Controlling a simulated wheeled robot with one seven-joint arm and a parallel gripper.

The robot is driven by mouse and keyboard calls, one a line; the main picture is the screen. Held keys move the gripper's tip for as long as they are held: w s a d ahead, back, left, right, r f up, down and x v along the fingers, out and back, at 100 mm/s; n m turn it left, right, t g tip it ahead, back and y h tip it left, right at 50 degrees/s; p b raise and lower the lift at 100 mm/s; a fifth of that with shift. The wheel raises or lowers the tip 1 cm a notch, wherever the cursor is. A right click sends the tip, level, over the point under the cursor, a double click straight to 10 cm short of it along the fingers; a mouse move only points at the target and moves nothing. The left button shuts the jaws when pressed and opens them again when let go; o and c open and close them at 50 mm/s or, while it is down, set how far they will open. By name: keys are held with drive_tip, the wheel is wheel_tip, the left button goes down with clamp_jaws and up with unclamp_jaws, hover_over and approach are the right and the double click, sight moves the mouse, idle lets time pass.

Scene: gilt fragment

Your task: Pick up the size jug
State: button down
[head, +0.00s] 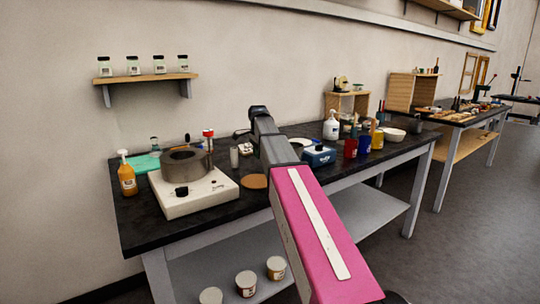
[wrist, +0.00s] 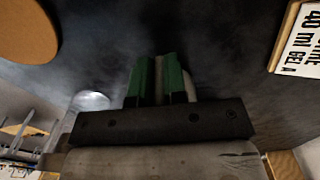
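I cannot pick out the size jug for certain in either view. A dark grey pot (head: 183,163) sits on a white hotplate unit (head: 193,194) at the left of the bench, and a small grey cylinder (head: 234,158) stands right of it. My gripper (wrist: 160,62) shows in the wrist view as two green fingers close together, with only a narrow gap and nothing clearly held. A pale shape (wrist: 191,86) is partly hidden behind the right finger; I cannot tell what it is. In the head view my arm hides the gripper and part of the bench.
A brown disc (head: 255,181) lies on the dark bench (head: 150,230); it also shows in the wrist view (wrist: 25,22). A labelled box (wrist: 298,42) is at upper right there. An orange bottle (head: 127,178), blue box (head: 319,155) and red cup (head: 350,148) stand on the bench.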

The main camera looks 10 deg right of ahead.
drive_tip(key=shift+r, duration=0.15)
idle(0.3)
drive_tip(key=shift+r, duration=1.3)
drive_tip(key=s+a+r, duration=0.7)
drive_tip(key=s+r, duration=0.1)
drive_tip(key=shift+s+a, duration=0.25)
drive_tip(key=shift+s, duration=0.15)
idle(2.5)
